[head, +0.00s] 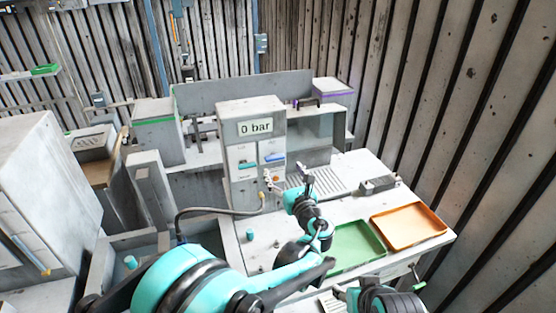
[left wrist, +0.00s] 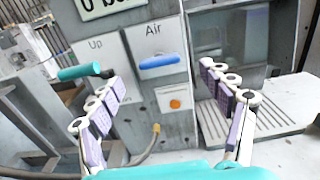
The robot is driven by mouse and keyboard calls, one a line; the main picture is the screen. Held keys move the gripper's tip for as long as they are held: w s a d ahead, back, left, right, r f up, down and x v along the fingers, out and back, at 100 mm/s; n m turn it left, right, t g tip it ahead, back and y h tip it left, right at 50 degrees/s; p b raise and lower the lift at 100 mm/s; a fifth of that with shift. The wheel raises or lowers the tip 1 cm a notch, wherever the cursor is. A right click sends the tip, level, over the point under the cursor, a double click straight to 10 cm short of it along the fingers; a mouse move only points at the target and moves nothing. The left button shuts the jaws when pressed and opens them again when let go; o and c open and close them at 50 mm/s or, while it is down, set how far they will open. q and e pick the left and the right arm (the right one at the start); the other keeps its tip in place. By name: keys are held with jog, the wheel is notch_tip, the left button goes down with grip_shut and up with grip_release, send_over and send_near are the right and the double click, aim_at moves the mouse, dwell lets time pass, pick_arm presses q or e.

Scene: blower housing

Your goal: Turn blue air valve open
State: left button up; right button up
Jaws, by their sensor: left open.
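The blue air valve handle (head: 274,157) is on the front of the grey control box, under the label "Air". In the left wrist view the blue handle (left wrist: 160,61) lies roughly level, tilted slightly up to the right. A teal handle (head: 247,164) is to its left, under the label "Up" (left wrist: 80,72). My left gripper (head: 288,180) is open and empty in front of the box. In the left wrist view its fingers (left wrist: 160,82) stand on either side of the blue handle, apart from it. Part of my right arm (head: 378,300) shows at the bottom edge; its jaw state is unclear.
A display (head: 256,127) on the box reads "0 bar". An orange button (left wrist: 175,104) sits below the blue handle. A green tray (head: 355,248) and an orange tray (head: 408,226) lie on the table at right. A hose (head: 215,211) runs to the box.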

aim_at(276, 158)
pick_arm(q)
jog(key=x, duration=0.6)
jog(key=shift+w+a+b, duration=0.2)
jog(key=shift+w+b, duration=0.15)
jog(key=c, duration=1.2)
